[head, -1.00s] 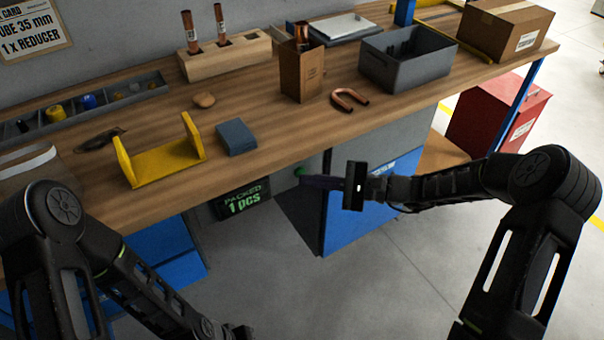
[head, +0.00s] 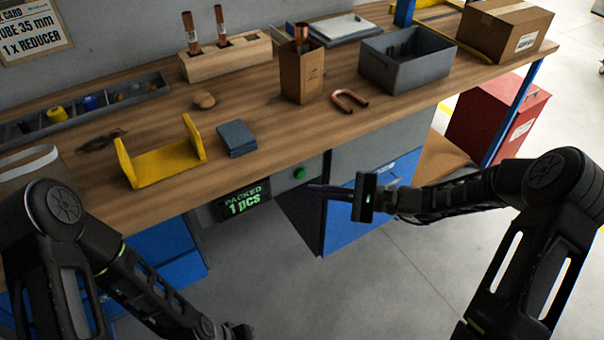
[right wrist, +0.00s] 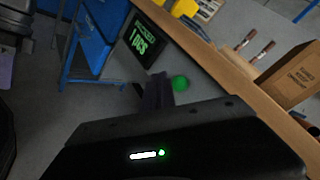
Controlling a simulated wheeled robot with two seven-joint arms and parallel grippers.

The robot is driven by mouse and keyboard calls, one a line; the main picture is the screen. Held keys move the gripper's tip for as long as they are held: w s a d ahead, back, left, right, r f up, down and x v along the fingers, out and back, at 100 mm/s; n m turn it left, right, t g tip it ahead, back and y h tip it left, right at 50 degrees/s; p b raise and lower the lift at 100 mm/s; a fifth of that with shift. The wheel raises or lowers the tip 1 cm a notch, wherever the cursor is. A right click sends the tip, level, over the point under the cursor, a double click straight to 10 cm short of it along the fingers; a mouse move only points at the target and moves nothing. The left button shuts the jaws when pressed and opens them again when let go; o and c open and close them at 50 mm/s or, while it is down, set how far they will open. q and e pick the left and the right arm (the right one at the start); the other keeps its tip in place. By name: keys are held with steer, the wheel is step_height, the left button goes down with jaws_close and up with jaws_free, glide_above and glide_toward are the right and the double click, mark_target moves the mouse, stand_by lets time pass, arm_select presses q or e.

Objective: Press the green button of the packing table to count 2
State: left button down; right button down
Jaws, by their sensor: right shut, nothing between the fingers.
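The green button (head: 300,173) sits on the grey front panel under the tabletop of the packing table (head: 200,165). It also shows in the right wrist view (right wrist: 180,83). The counter display (head: 243,200) left of it reads "PACKED 1 pcs"; the right wrist view shows it too (right wrist: 143,42). My right gripper (head: 314,187) is shut and empty, with its tips just below and right of the button and apart from it in the head view. In the right wrist view its fingers (right wrist: 157,88) point close beside the button. My left arm is at the lower left; its gripper's fingers are not visible.
On the table are a yellow bracket (head: 165,165), blue-grey pads (head: 237,139), a cardboard box of tubes (head: 302,75), a copper U-bend (head: 349,100) and a grey bin (head: 408,60). A blue cabinet (head: 360,215) stands below, right of the button.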

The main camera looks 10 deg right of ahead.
steer(key=shift+s+d, duration=0.3)
steer(key=shift+s, duration=0.45)
steer(key=shift+s+d, duration=0.3)
steer(key=shift+s, duration=0.4)
steer(key=shift+r+p, duration=0.1)
steer(key=shift+p, duration=0.2)
stand_by(1.2)
step_height(320, 180, up, 5)
steer(key=s+h+p, duration=0.2)
steer(key=p, duration=0.8)
steer(key=f+n, duration=0.1)
steer(key=s+d+f+n+h, duration=0.1)
steer(key=f, duration=0.1)
steer(key=f+n+h, duration=0.1)
steer(key=shift+s+d+f+g, duration=0.15)
steer(key=shift+s+f+g, duration=0.15)
steer(key=shift+s+f, duration=0.05)
steer(key=shift+w, duration=0.15)
